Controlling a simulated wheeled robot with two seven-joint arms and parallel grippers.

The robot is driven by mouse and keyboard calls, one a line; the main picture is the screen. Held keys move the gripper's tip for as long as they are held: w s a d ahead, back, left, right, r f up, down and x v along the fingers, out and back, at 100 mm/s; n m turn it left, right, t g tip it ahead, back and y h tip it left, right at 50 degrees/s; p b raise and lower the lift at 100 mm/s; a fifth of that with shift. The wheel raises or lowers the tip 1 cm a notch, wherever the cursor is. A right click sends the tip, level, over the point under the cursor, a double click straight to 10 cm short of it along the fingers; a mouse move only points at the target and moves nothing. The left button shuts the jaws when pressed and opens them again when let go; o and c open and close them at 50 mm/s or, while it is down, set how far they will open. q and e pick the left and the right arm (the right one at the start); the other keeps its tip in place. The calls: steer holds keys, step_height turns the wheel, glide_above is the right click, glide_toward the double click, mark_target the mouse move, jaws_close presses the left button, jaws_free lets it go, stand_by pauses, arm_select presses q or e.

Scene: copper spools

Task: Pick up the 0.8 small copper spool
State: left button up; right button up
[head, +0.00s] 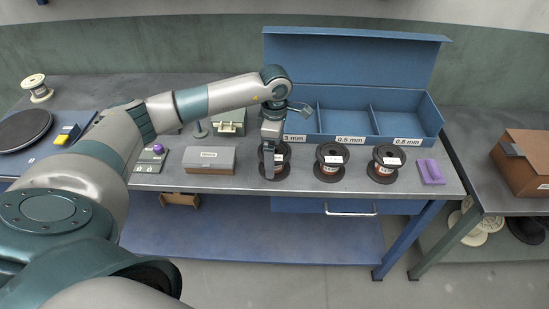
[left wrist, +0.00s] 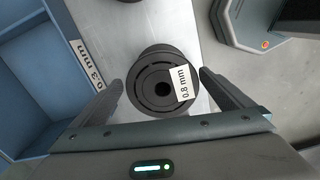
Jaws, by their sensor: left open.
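A black-flanged spool with a white label reading 0.8 mm (left wrist: 162,80) stands upright on the table, seen from above in the left wrist view. In the head view this spool (head: 281,168) is the leftmost of three in a row, partly hidden by my left gripper (head: 269,168). The left gripper points down over the spool. Its fingers (left wrist: 161,79) are open, one on each side of the spool, with no clear contact. Two similar spools stand to the right, the middle one (head: 331,172) and the right one (head: 386,173). My right gripper is not in view.
Behind the spools is an open blue bin (head: 345,110) with compartments labelled 3 mm (first digits hidden), 0.5 mm and 0.8 mm. A grey-lidded box (head: 209,159) lies left of the gripper. A purple block (head: 430,172) lies at the right end. A cardboard box (head: 525,160) stands on the right table.

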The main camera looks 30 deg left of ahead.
arm_select(q)
step_height(320, 180, down, 3)
steer(key=shift+s+d+r+p, duration=0.1)
steer(key=shift+s+d+p, duration=0.05)
steer(key=shift+p, duration=0.6)
steer(key=shift+f, duration=0.5)
steer(key=shift+r, duration=0.1)
steer(key=c, duration=1.7)
steer(key=shift+r, duration=0.15)
